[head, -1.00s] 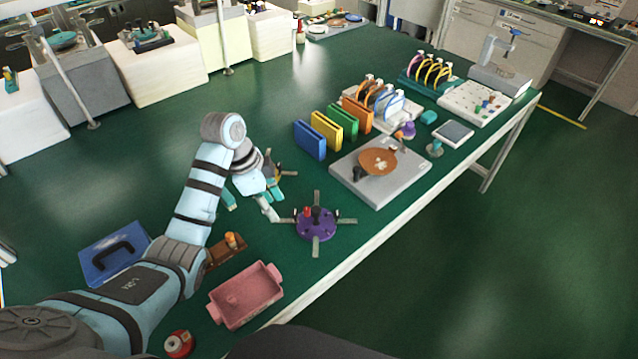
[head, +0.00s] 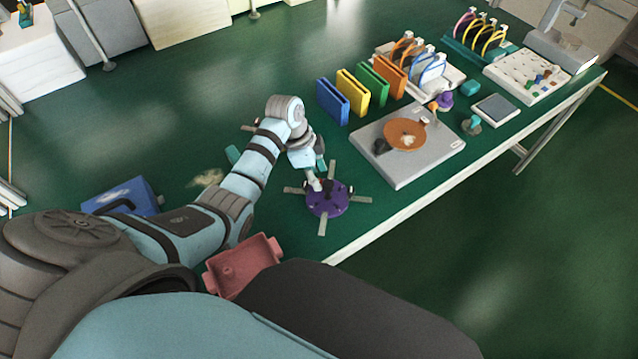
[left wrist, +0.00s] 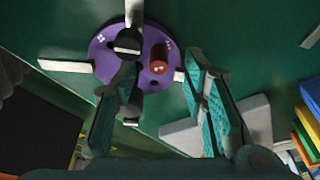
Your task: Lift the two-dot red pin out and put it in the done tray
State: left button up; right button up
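The red pin (left wrist: 158,57) stands in the purple disc (left wrist: 103,62), light dots on its top; in the head view my gripper hides it. The purple disc (head: 340,203) has several flat metal arms and a dark central knob. My left gripper (left wrist: 163,85) is open over the disc; the pin shows between its fingers, with nothing held. In the head view the left gripper (head: 318,172) is at the disc's far left side. A pink tray (head: 262,250) with end handles lies near the front edge; no label shows. My right gripper is not in view.
A grey plate (head: 400,175) with an orange-brown dish (head: 400,134) sits right of the disc. Blue (head: 330,102), yellow, green and orange upright folders stand behind it. A blue case (head: 135,195) lies at left. Green table is bare between disc and plate.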

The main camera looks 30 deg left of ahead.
pick_arm(q)
jog(key=shift+x, duration=1.2)
jog(key=shift+s+a+r, duration=0.1)
jog(key=shift+s+r, duration=0.05)
jog(key=shift+r, duration=0.05)
jog(key=shift+c, duration=0.2)
grip_shut()
